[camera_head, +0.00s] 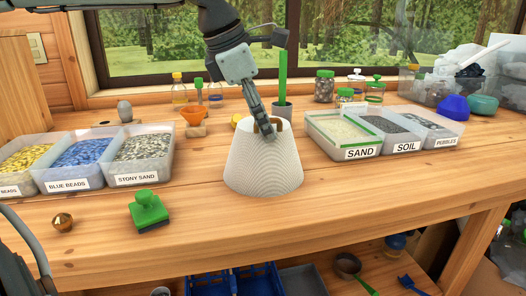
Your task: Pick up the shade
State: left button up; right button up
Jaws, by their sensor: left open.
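The shade (263,168) is a white, ribbed, cone-shaped piece, narrower at the top, standing upright on the middle of the wooden workbench (330,215). A small brown part shows at its top rim. My left gripper (266,132) comes down from above, with its dark fingers at the shade's top rim. It is open; whether the fingers touch the rim or reach inside it, I cannot tell. My right gripper is not in view.
Labelled bins of beads and stony sand (145,148) stand left; bins of sand, soil and pebbles (342,138) stand right. A green-handled block (149,210) and a brass piece (63,222) lie front left. A pot with a green stick (282,108) stands behind the shade. Bench in front is clear.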

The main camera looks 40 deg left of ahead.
pick_arm(q)
jog(key=shift+s+f, duration=0.15)
jog(key=c, duration=1)
grip_shut()
jog(key=shift+f, duration=0.1)
jog(key=r, duration=0.4)
jog(key=shift+w+a+r, duration=0.15)
jog(key=shift+w+r, duration=0.05)
jog(key=shift+r, duration=0.05)
jog(key=a+r, duration=0.7)
jog(key=a, duration=0.4)
jog(key=shift+a+p, duration=0.2)
jog(key=shift+p, duration=0.1)
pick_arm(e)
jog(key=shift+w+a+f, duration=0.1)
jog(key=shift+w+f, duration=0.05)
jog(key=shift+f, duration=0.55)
